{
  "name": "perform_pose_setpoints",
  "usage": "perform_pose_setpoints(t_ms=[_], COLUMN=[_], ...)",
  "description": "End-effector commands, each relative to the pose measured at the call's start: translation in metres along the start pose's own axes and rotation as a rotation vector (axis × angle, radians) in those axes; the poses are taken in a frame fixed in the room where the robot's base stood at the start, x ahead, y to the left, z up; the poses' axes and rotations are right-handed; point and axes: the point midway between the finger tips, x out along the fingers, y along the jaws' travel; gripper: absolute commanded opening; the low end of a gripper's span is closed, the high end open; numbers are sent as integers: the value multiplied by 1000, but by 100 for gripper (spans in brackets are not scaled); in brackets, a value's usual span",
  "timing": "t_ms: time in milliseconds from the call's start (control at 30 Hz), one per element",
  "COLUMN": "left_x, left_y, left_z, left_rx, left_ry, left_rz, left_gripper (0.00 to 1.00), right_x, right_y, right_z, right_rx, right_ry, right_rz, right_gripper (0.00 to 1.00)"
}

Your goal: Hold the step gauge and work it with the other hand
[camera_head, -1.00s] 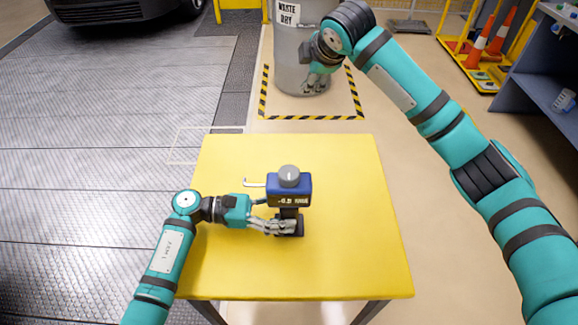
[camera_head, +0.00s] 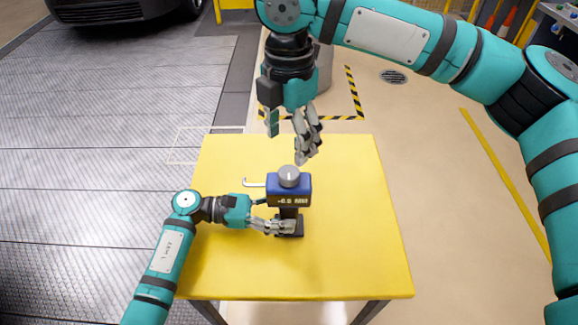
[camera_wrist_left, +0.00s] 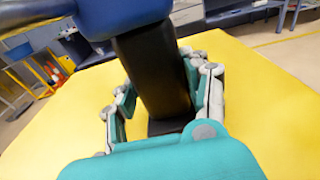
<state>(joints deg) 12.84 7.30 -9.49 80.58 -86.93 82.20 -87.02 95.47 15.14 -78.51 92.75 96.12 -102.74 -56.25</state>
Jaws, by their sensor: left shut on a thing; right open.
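The step gauge (camera_head: 289,190) stands upright on the yellow table (camera_head: 345,240). It has a blue head with a lit readout, a grey knob (camera_head: 289,174) on top, a thin hook at its left, and a black post and base. My left gripper (camera_head: 285,227) is shut on the black post, low down near the base. In the left wrist view the fingers lie on both sides of the post (camera_wrist_left: 152,70). My right gripper (camera_head: 292,140) is open and empty, pointing down above and behind the gauge, apart from the knob.
A grey waste bin (camera_head: 324,72) stands behind the table inside a striped floor marking (camera_head: 357,95). The right half of the table is clear. A floor drain (camera_head: 394,77) lies at the back right. A dark car (camera_head: 120,10) is at the far left.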

Motion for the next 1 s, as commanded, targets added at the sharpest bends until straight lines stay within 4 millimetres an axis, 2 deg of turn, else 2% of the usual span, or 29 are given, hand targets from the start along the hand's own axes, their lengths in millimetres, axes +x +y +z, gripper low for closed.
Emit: perform_pose_setpoints(t_ms=[33, 200, 400, 567, 833, 1000], left_x=[0, 0, 0, 0, 0, 0], left_y=[0, 0, 0, 0, 0, 0], left_z=[-1, -1, -1, -1, -1, -1], left_rx=[-1, -1, -1, -1, -1, -1], left_ry=[2, 2, 2, 2, 2, 2], left_rz=[0, 0, 0, 0, 0, 0], left_gripper=[21, 21, 21, 21, 21, 21], right_x=[12, 46, 73, 82, 83, 82], right_y=[0, 0, 0, 1, 1, 1], right_z=[0, 1, 1, 0, 0, 0], right_rx=[0, 2, 3, 3, 3, 3], right_ry=[0, 0, 0, 1, 1, 0], right_rz=[-2, -1, 1, 3, 3, 3], right_gripper=[62, 62, 62, 62, 62, 40])
